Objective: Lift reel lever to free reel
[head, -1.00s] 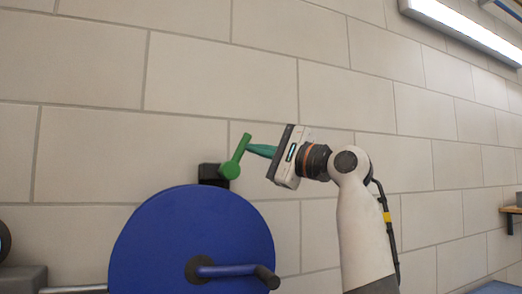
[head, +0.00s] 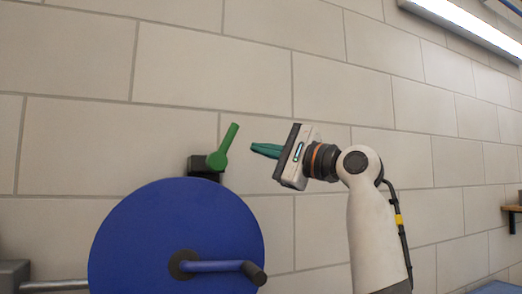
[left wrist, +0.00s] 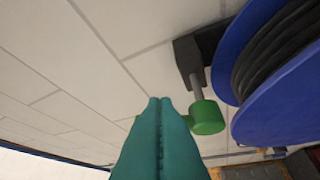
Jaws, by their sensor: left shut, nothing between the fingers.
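The green reel lever (head: 223,147) points up and slightly right from its round hub, on a black bracket (head: 203,165) just above the blue reel (head: 165,240). My left gripper (head: 254,149) is to the right of the lever, its teal fingers shut and empty, with a visible gap between fingertips and lever. In the left wrist view the shut fingertips (left wrist: 160,103) are left of the green hub (left wrist: 206,117). The fingers hide part of the lever arm there. The reel's blue flanges (left wrist: 285,105) with dark windings between them also show. My right gripper is not in view.
A pale block wall (head: 90,130) stands behind everything. A crank handle (head: 222,267) sticks out from the reel's face. A grey block (head: 12,275) and rod are at lower left. A wooden shelf (head: 512,210) is at far right. The wall area above the lever is clear.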

